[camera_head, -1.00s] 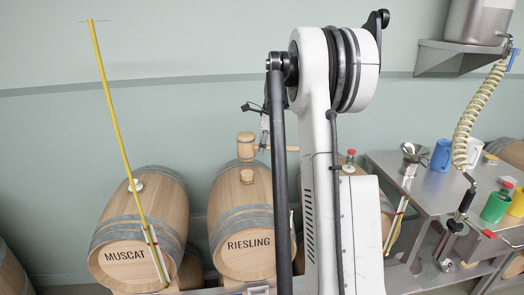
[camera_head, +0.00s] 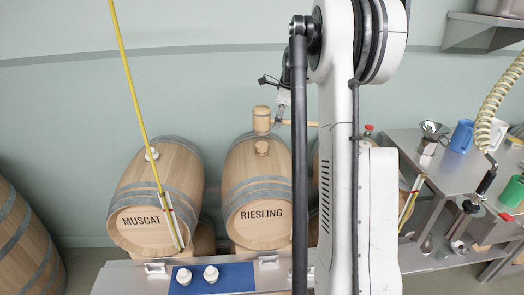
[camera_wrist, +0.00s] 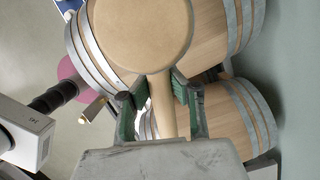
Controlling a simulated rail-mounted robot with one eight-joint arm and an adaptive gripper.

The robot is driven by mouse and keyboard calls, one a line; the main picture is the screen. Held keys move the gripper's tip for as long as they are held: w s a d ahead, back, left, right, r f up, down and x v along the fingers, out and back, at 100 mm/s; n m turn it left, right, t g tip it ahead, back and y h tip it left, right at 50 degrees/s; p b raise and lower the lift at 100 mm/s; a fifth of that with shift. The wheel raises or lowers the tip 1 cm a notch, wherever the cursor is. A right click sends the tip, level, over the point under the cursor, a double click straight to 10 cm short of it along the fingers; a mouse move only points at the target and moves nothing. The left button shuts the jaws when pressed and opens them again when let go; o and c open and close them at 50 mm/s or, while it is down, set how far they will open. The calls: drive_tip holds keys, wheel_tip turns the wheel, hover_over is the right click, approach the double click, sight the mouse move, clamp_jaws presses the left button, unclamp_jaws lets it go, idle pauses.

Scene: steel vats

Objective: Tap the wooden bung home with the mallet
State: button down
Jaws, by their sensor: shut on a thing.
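The wooden mallet has a round pale head (camera_head: 262,119) and a handle pointing right. In the wrist view the head (camera_wrist: 140,30) fills the top middle and its handle (camera_wrist: 163,108) runs down between the green finger pads. My gripper (camera_wrist: 160,90) is shut on the handle; in the head view the gripper (camera_head: 281,120) is partly behind my arm. The wooden bung (camera_head: 262,147) stands up from the top of the RIESLING barrel (camera_head: 255,185). The mallet head appears just above the bung, with a small gap in the picture; its depth is unclear. The wrist view hides the bung.
The MUSCAT barrel (camera_head: 155,190) stands left with a white bung (camera_head: 152,154) and a yellow rod (camera_head: 135,90). A blue mat (camera_head: 235,279) with two white bungs (camera_head: 198,275) lies in front. A steel table (camera_head: 440,180) with jugs stands right. My arm hides the middle.

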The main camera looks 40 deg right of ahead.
drive_tip(key=s+d+b+x, duration=0.1)
drive_tip(key=b+x, duration=0.2)
drive_tip(key=x, duration=0.2)
drive_tip(key=shift+w+a+r+p, duration=0.15)
drive_tip(key=shift+r+p, duration=1.2)
drive_tip(key=shift+r, duration=1.5)
drive_tip(key=shift+f, duration=0.15)
drive_tip(key=shift+f+b, duration=0.4)
drive_tip(key=shift+f, duration=0.05)
